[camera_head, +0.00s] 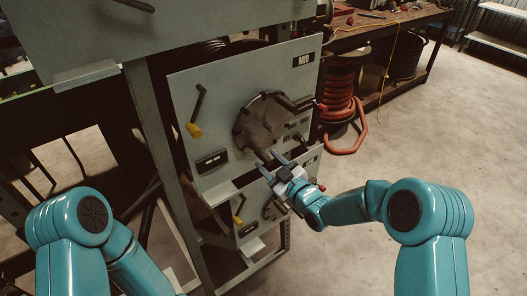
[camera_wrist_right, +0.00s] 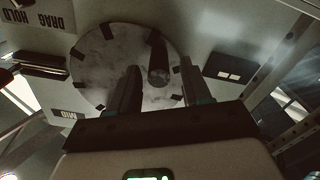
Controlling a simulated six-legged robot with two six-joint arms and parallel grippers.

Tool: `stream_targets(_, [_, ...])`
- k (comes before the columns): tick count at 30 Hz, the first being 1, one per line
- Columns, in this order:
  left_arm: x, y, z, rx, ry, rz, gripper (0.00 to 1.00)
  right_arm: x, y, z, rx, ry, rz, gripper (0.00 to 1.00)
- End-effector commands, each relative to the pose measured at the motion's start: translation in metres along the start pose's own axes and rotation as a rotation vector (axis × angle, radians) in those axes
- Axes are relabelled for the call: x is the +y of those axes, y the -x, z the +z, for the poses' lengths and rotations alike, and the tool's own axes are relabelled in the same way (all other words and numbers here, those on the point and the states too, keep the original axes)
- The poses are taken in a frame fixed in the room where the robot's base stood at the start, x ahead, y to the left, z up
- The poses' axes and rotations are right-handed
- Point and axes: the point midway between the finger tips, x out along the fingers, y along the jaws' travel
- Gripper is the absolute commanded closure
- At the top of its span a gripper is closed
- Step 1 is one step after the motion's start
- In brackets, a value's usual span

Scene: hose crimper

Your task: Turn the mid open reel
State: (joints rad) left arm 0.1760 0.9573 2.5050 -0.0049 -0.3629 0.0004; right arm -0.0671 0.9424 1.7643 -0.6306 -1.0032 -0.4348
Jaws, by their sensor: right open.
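The mid reel (camera_head: 259,122) is a round dark disc on the front of a grey panel marked MID. In the right wrist view the reel (camera_wrist_right: 95,68) looks pale and mottled, with dark slots around its rim. A dark round peg (camera_wrist_right: 158,72) stands out from it near the rim. My right gripper (camera_head: 270,162) is open at the reel's lower edge. In the wrist view its fingers (camera_wrist_right: 159,64) lie on either side of the peg, with gaps showing. My left arm shows at lower left, but its gripper is out of view.
A dark bar (camera_head: 296,103) juts out at the reel's right. Below is another panel with a smaller reel (camera_head: 272,208). Red hose coils (camera_head: 340,100) stand at right; the floor there is clear.

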Motion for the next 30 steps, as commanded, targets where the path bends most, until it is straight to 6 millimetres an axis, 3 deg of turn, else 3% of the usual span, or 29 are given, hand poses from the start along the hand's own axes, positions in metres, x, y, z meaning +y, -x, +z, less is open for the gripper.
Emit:
stream_targets(6, [0.003, 0.009, 0.0, 0.0, 0.0, 0.0, 0.5, 0.0, -0.027, 0.0, -0.001, 0.0, -0.001, 0.52])
stream_targets(17, [0.003, 0.009, 0.0, 0.0, 0.0, 0.0, 0.5, 0.0, -0.033, 0.001, -0.001, -0.001, 0.0, 0.52])
stream_targets(21, [0.003, 0.009, 0.0, 0.0, 0.0, 0.0, 0.5, 0.0, -0.032, 0.001, -0.001, -0.001, 0.0, 0.97])
stream_targets(26, [0.003, 0.008, 0.0, 0.0, 0.0, 0.0, 0.5, 0.0, -0.032, 0.001, -0.001, -0.002, 0.0, 1.0])
stream_targets(30, [-0.004, -0.01, 0.0, 0.0, 0.0, 0.0, 0.5, -0.005, -0.033, 0.002, 0.001, -0.051, -0.001, 1.0])
